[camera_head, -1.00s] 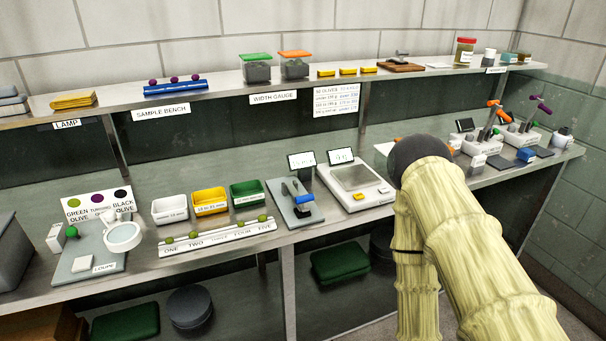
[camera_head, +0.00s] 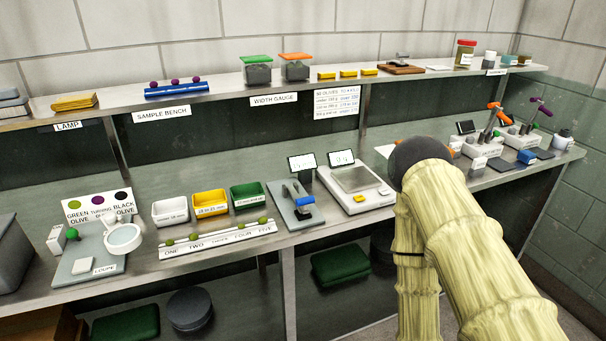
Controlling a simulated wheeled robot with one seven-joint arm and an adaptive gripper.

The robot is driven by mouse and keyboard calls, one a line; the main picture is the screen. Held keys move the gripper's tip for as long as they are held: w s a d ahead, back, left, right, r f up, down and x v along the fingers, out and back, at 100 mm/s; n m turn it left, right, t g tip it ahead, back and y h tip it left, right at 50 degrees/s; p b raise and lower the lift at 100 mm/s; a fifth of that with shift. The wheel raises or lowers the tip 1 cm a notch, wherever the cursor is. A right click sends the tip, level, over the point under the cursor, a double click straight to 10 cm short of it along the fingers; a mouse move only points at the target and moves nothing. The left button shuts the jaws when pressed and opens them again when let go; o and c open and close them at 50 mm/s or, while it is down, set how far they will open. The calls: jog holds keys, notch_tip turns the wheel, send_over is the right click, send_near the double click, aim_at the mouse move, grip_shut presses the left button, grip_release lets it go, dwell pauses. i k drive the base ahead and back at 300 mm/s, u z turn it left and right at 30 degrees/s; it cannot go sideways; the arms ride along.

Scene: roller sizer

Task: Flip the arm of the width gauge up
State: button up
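The width gauge (camera_head: 296,216) stands on the bench below the shelf label reading WIDTH GAUGE. It has a grey base plate, dark upright jaw-like parts, a blue part (camera_head: 304,201) and a small display (camera_head: 302,162) behind it. The gauge's arm is too small to make out clearly, so I cannot tell whether it is up or down. My own arm, in a pale yellow sleeve with a dark rounded joint, fills the lower right, to the right of the gauge and the scale. My gripper is not in view.
A scale (camera_head: 376,200) with a display stands just right of the gauge. White (camera_head: 171,210), yellow (camera_head: 209,202) and green (camera_head: 248,194) bins and a numbered olive rail (camera_head: 217,238) lie left of it. A loupe stand (camera_head: 121,237) is farther left. The shelf (camera_head: 225,84) runs above.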

aim_at(301, 203)
jog(key=z, duration=2.35)
jog(key=k, duration=0.75)
jog(key=u, duration=1.65)
